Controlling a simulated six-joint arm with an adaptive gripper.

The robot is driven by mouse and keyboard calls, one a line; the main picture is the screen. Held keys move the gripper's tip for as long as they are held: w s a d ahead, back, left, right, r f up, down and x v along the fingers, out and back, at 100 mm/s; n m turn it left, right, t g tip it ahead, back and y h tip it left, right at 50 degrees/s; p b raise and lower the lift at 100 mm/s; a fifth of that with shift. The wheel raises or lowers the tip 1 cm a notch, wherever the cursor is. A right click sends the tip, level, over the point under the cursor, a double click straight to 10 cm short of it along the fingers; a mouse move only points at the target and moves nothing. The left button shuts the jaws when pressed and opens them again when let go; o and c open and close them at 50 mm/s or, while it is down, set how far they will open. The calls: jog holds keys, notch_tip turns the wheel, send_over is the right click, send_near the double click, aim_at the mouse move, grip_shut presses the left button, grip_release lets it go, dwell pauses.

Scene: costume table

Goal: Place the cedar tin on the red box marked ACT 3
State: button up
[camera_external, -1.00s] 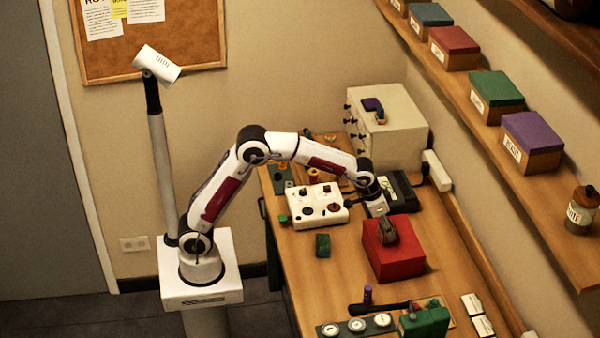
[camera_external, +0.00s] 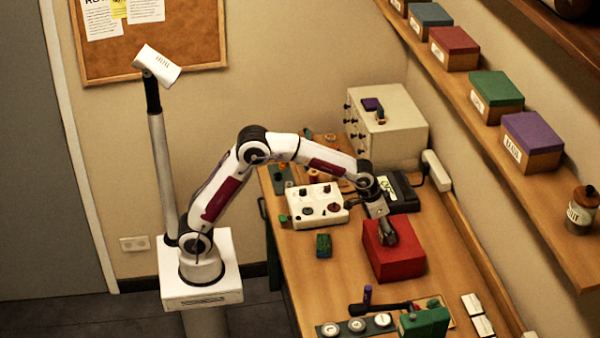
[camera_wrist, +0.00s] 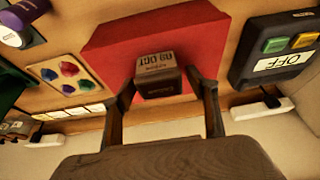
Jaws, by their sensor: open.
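The red box (camera_external: 404,268) stands on the table, its top facing up; no ACT 3 marking is readable on it. My gripper (camera_external: 386,232) is at the top of the box in the external view. In the wrist view, a small brown tin (camera_wrist: 158,78) with upside-down lettering is between my two fingers (camera_wrist: 166,92), in front of the red surface (camera_wrist: 120,45). The fingers are spread, with gaps visible beside the tin. The tin appears to rest on the red box, but its underside is hidden. I cannot read "cedar" on it.
A white control box (camera_external: 318,206) and a dark device (camera_external: 400,192) stand behind the red box. A green block (camera_external: 324,245) lies to its left. A hammer-like tool (camera_external: 380,308) and a green object (camera_external: 425,322) are in front. A shelf of boxes (camera_external: 530,195) runs along the right.

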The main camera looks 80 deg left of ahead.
jog(key=shift+r, duration=0.15)
jog(key=v, duration=1.2)
jog(key=shift+s, duration=0.1)
dwell(0.6)
jog(key=s+a+r, duration=0.2)
jog(key=s+a, duration=0.1)
jog(key=s, duration=0.6)
jog(key=s+a+r, duration=0.1)
jog(key=s+a, duration=0.2)
jog(key=s, duration=0.6)
jog(key=s+a+f, duration=0.1)
jog(key=s+f, duration=0.2)
jog(key=s, duration=0.5)
jog(key=s+a+f+t, duration=0.1)
jog(key=s+f, duration=0.2)
jog(key=s, duration=0.6)
jog(key=shift+f, duration=0.2)
